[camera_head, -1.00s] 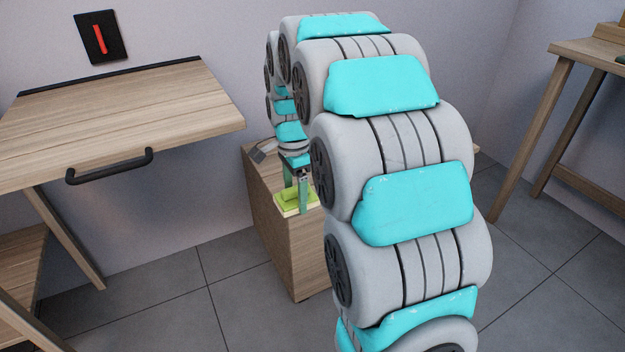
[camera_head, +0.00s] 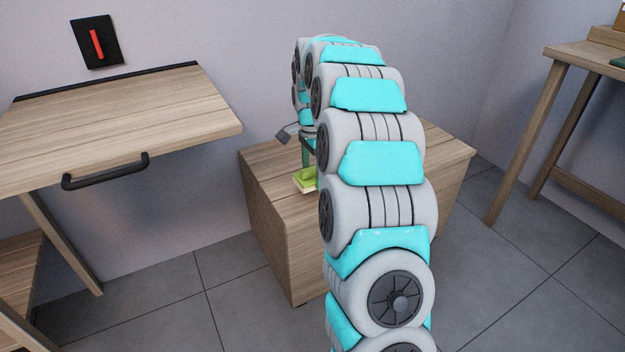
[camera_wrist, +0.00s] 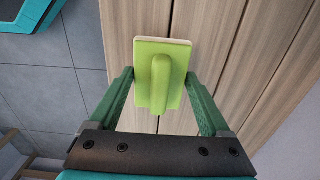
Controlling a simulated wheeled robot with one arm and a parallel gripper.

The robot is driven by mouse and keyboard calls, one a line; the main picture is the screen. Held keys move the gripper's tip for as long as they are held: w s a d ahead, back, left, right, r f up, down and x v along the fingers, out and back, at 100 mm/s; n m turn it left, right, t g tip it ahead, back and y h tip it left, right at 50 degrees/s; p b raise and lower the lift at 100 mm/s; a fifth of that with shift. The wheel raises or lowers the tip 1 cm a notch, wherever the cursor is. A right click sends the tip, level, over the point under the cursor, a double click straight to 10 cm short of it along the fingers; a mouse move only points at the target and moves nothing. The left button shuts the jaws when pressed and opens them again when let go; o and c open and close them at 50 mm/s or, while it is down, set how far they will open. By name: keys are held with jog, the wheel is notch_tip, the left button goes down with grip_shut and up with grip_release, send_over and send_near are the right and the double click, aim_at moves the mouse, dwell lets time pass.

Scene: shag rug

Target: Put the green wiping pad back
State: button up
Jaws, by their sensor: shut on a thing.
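The green wiping pad (camera_wrist: 174,62) is a bright green block with a raised handle and a pale layer along its edge. In the wrist view my gripper (camera_wrist: 158,80) has a finger at either side of the pad. In the head view the pad (camera_head: 305,180) shows beneath my gripper (camera_head: 309,160), partly hidden by my arm. My gripper is shut on the pad. The pad is over the wooden box's top; I cannot tell whether it touches the wood.
The low wooden box (camera_head: 273,230) stands against the wall, its top otherwise bare where visible. A wooden desk (camera_head: 120,115) with a black handle (camera_head: 107,171) is at left. Another wooden table (camera_head: 590,58) is at right. Grey tiled floor (camera_head: 225,300) lies clear between.

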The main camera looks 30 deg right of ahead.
aim_at(312, 167)
jog(key=shift+f, duration=1.15)
jog(key=shift+f, duration=0.1)
jog(key=o, duration=1.3)
jog(key=shift+c, duration=0.2)
notch_tip(312, 167, up, 12)
jog(key=shift+r, duration=0.1)
